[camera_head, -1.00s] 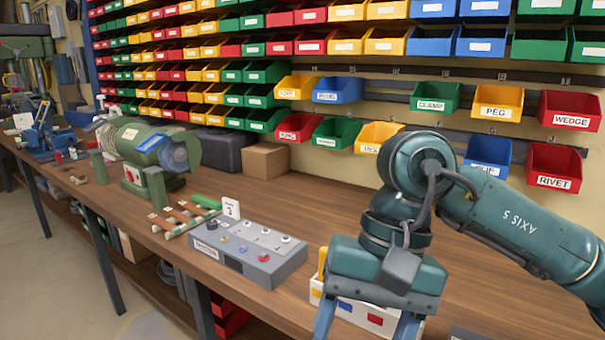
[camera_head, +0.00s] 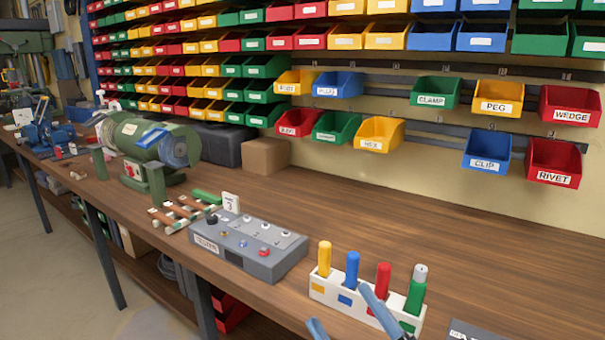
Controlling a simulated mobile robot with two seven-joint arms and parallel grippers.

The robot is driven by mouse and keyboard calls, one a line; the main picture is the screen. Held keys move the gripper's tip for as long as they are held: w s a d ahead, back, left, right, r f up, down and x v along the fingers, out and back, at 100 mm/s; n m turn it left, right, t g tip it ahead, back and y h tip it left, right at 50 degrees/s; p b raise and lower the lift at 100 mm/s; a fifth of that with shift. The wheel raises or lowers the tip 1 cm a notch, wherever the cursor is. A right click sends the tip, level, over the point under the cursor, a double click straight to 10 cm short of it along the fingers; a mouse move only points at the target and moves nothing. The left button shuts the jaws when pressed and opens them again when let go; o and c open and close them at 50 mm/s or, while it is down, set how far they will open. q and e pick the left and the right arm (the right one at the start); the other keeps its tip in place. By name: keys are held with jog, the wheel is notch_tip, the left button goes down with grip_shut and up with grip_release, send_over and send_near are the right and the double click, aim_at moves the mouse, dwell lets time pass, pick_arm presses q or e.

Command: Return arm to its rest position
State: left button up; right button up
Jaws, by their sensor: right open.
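My right gripper (camera_head: 340,305) shows only by its two blue-grey fingers at the bottom edge, spread apart with nothing between them that I can make out. One finger crosses in front of the white block (camera_head: 318,290). The rest of the right arm is out of view. The white block stands on the wooden bench (camera_head: 460,265) and holds a yellow peg (camera_head: 324,258), a blue peg (camera_head: 352,268), a red peg (camera_head: 383,280) and a green peg (camera_head: 416,292) with a grey top, all upright. My left gripper is not in view.
A grey control box (camera_head: 262,262) with knobs stands left of the block. Beyond it are a bench grinder (camera_head: 135,140) and a cardboard box (camera_head: 265,157). Labelled bins, such as PEG (camera_head: 498,98), hang on the wall. A dark plate (camera_head: 470,332) lies at the bottom. The right bench is mostly clear.

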jog(key=s+d+f+m+g+h, duration=0.25)
jog(key=f+m+h, duration=0.2)
jog(key=f, duration=0.35)
jog(key=s+d+f+m+g+h, duration=0.2)
jog(key=s+d+f+m+h, duration=0.1)
jog(key=f+m, duration=0.35)
jog(key=s+d+f+m+g+h, duration=0.25)
jog(key=f+m, duration=0.25)
jog(key=f, duration=0.3)
pick_arm(q)
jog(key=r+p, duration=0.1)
jog(key=p, duration=0.3)
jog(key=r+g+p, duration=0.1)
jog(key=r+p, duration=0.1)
jog(key=p, duration=0.3)
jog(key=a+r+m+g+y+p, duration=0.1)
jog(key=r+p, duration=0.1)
jog(key=p, duration=0.3)
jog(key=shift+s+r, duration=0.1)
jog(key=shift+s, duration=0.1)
pick_arm(e)
jog(key=r, duration=0.1)
jog(key=r+g+h, duration=0.1)
jog(key=r+n, duration=0.1)
jog(key=shift+s+d+r+g+h, duration=0.3)
jog(key=shift+r+g+h, duration=0.1)
